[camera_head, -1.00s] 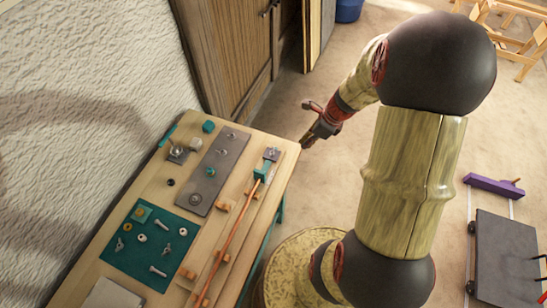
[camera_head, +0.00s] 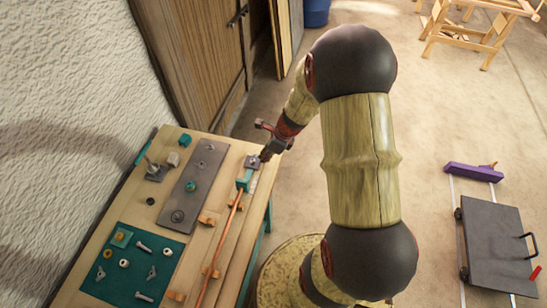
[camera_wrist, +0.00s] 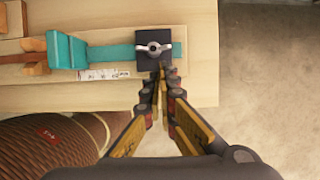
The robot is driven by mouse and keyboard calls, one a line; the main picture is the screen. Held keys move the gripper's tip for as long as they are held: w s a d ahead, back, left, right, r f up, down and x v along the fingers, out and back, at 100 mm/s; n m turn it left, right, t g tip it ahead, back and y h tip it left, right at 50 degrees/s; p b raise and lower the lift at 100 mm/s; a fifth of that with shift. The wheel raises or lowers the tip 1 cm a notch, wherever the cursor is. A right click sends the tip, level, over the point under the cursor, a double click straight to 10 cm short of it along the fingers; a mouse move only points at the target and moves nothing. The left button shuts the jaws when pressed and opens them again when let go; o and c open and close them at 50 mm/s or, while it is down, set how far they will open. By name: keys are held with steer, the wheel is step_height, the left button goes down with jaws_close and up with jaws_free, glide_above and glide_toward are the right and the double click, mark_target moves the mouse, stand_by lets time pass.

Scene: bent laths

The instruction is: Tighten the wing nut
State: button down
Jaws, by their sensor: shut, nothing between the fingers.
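The wing nut (camera_wrist: 153,48) is silvery and sits on a dark square plate (camera_wrist: 143,62) at the end of a teal strap (camera_wrist: 110,53) in the wrist view. Its wings lie roughly left to right. In the head view the dark plate (camera_head: 254,161) is at the bench's far right corner, and the nut is too small to make out clearly. My gripper (camera_wrist: 162,72) is shut and empty, its fingertips by the plate's lower right edge, beside the nut. Whether they touch the plate cannot be told. In the head view my gripper (camera_head: 265,156) is at that corner.
A teal block (camera_head: 244,180) holds the end of an orange lath (camera_head: 222,243) running along the bench (camera_head: 232,150). A grey metal plate (camera_head: 193,180) and a teal mat (camera_head: 130,262) with loose hardware lie to the left. Open floor is right of the bench.

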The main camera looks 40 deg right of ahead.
steer(key=shift+w+a, duration=0.3)
steer(key=shift+w, duration=0.15)
steer(key=shift+w+a+n+p, duration=0.15)
steer(key=shift+w+n+p, duration=0.25)
steer(key=shift+n, duration=0.3)
